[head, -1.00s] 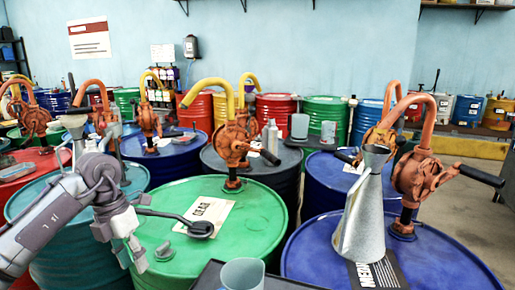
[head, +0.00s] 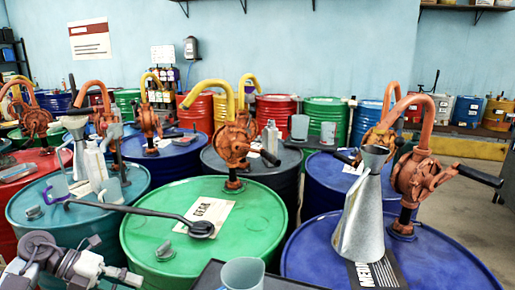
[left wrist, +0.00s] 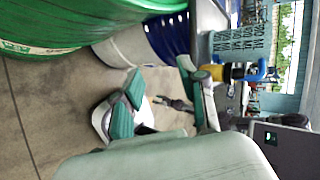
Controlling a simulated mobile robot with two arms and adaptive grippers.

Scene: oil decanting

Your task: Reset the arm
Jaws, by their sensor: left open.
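My left arm shows at the lower left of the head view, low in front of the teal drum (head: 25,222). In the left wrist view my left gripper (left wrist: 128,104) is open, its two green pads apart with nothing between them. A dark long-handled tool (head: 140,212) with a round end lies across the green drum (head: 165,200), its handle reaching left over the teal drum. My left gripper is apart from it. My right gripper is not in view.
A metal funnel-topped can (head: 360,215) stands on the blue drum (head: 440,265) at the right. An orange hand pump (head: 412,180) rises beside it. A grey cup (head: 243,273) is at the bottom middle. Several drums with pumps fill the back. Grey floor (left wrist: 35,120) shows in the left wrist view.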

